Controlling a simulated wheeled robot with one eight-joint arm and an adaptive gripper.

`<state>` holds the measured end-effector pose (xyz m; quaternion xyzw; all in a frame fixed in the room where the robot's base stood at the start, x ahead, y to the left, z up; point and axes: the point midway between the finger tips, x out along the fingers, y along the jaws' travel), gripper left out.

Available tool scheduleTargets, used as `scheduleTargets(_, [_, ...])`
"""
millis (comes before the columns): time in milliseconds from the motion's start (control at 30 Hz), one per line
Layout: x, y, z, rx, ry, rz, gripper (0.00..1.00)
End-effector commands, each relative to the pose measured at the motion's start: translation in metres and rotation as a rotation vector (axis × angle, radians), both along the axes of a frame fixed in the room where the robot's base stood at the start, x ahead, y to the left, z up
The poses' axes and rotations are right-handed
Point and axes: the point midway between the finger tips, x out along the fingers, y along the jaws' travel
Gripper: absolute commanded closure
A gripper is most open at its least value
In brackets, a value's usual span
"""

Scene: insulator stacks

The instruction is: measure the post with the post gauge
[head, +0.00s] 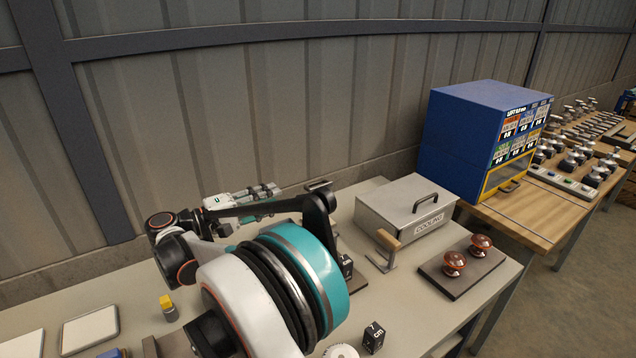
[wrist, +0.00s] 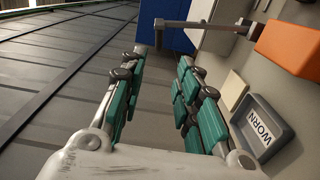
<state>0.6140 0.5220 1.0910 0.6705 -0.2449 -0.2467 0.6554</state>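My gripper (head: 272,191) is raised over the back of the bench, pointing right. In the wrist view its green-padded fingers (wrist: 163,62) are apart with nothing between them. Neither the post nor the post gauge can be named with certainty. A grey upright bar with a crosspiece (wrist: 205,26) stands ahead of the fingers, apart from them; its dark flat top seems to show in the head view (head: 319,185). My arm hides much of the mid-bench.
The grey COOLING box (head: 400,212) and a dark board with two brown insulators (head: 453,262) stand right. A blue cabinet (head: 465,150) is beyond. A WORN tray (wrist: 243,112) and orange block (wrist: 285,48) lie near the gripper. A numbered black block (head: 374,337) is in front.

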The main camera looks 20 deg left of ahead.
Motion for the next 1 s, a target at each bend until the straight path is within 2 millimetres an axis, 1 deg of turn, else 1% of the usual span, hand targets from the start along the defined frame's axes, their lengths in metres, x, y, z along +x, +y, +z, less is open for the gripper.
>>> scheduleTargets(67, [-0.002,0.004,-0.001,-0.009,-0.012,0.004,0.70])
scheduleTargets(167, [0.002,0.001,-0.002,-0.012,-0.015,0.003,0.70])
scheduleTargets(267, [0.013,-0.009,-0.002,-0.011,-0.014,0.001,0.70])
scheduleTargets(700, [0.076,-0.063,-0.003,-0.010,-0.013,0.002,0.70])
scheduleTargets(800, [0.087,-0.073,-0.002,-0.010,-0.013,0.002,0.70])
scheduleTargets(1000, [0.100,-0.083,-0.001,-0.010,-0.013,0.002,0.70])
